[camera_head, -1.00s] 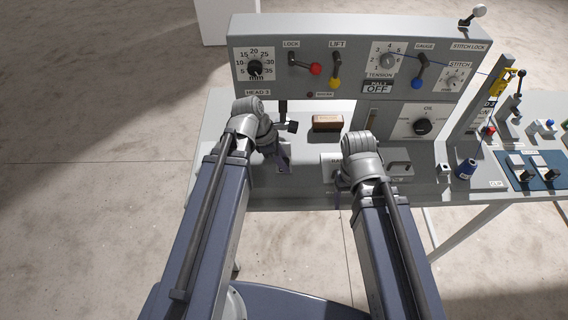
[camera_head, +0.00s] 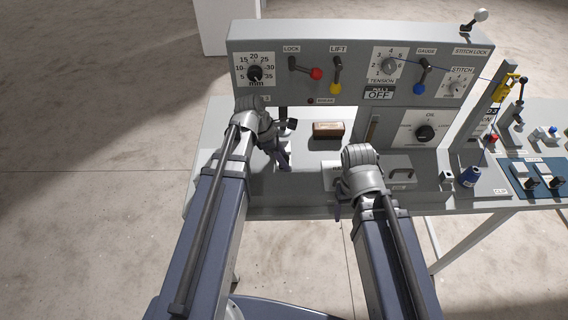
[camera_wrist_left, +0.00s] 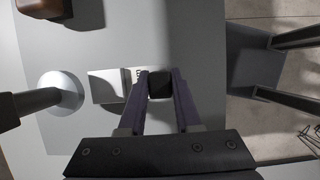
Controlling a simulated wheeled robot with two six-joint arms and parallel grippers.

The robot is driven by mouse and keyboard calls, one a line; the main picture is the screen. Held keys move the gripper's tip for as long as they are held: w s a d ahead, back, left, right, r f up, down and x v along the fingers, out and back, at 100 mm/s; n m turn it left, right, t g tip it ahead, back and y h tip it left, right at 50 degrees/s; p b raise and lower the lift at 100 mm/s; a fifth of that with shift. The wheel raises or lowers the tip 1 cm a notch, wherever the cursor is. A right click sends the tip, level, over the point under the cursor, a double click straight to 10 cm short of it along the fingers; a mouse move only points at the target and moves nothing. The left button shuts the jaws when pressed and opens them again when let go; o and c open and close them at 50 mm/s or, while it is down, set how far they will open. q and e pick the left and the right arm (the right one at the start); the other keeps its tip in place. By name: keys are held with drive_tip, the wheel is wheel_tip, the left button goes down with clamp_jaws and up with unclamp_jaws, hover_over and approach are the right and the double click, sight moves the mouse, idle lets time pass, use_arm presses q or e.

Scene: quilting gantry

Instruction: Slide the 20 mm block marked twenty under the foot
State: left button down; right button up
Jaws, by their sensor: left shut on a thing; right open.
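In the left wrist view, the purple fingers of my left gripper (camera_wrist_left: 160,84) are shut on the dark grip of a pale block (camera_wrist_left: 108,86). Small print shows by the fingertips, but I cannot read it. The round, pale foot (camera_wrist_left: 62,92), on a dark rod, is left of the block; a narrow gap seems to separate them. In the head view, my left gripper (camera_head: 284,157) is low over the table below the head panel, and its arm hides much of the foot area. My right gripper (camera_head: 339,205) is partly hidden by its wrist near the table's front edge; it is open.
The control panel (camera_head: 350,90) with levers and dials rises behind. A blue spool (camera_head: 470,175) and a blue switch plate (camera_head: 530,177) are at the right.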

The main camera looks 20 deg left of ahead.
use_arm(q)
drive_tip(key=shift+w+a, duration=0.2)
drive_tip(key=shift+w, duration=0.45)
drive_tip(key=shift+w+a, duration=0.2)
drive_tip(key=shift+w, duration=0.5)
drive_tip(key=shift+w+a, duration=0.2)
drive_tip(key=shift+w, duration=0.6)
use_arm(e)
drive_tip(key=shift+s, duration=0.15)
